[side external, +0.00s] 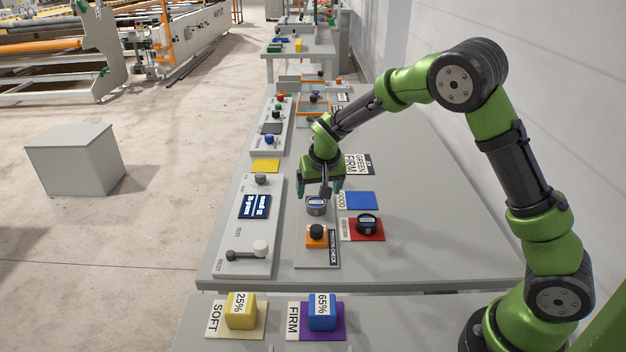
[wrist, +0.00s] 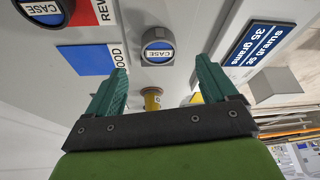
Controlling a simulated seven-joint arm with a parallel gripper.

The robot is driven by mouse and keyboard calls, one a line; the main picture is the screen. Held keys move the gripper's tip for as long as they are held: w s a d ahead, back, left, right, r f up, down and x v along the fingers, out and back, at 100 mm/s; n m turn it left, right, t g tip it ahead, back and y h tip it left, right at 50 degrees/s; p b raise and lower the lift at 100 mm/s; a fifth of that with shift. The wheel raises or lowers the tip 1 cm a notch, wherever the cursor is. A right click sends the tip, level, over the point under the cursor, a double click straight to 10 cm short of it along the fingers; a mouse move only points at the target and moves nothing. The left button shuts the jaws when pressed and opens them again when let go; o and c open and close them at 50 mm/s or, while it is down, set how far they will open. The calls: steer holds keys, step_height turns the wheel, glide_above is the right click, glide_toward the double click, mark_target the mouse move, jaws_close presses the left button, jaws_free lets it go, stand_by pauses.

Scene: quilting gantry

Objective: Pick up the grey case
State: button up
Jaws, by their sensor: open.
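The grey case (side external: 316,207) is a short round tub with a blue-and-white label on top, standing on the light grey panel in the side view. In the wrist view the grey case (wrist: 157,46) shows its label reading CASE, just beyond the fingertips. My gripper (side external: 319,187) is open and empty, pointing down above and slightly behind the case. In the wrist view the fingers of my gripper (wrist: 162,70) are spread apart, with the case ahead of the gap and not between them.
A dark case (side external: 367,223) sits on a red mat (side external: 351,234) at right. A blue mat (side external: 361,200) is bare. An orange block with a black knob (side external: 316,235) stands in front. A display panel (side external: 254,207) with a lever lies left. The table (side external: 430,240) is clear at right.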

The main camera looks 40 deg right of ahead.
mark_target(316, 202)
steer(key=shift+x, duration=3.15)
steer(key=shift+d, duration=0.1)
steer(key=shift+c, duration=0.3)
steer(key=shift+r, duration=0.1)
steer(key=c, duration=1.1)
steer(key=shift+r, duration=0.1)
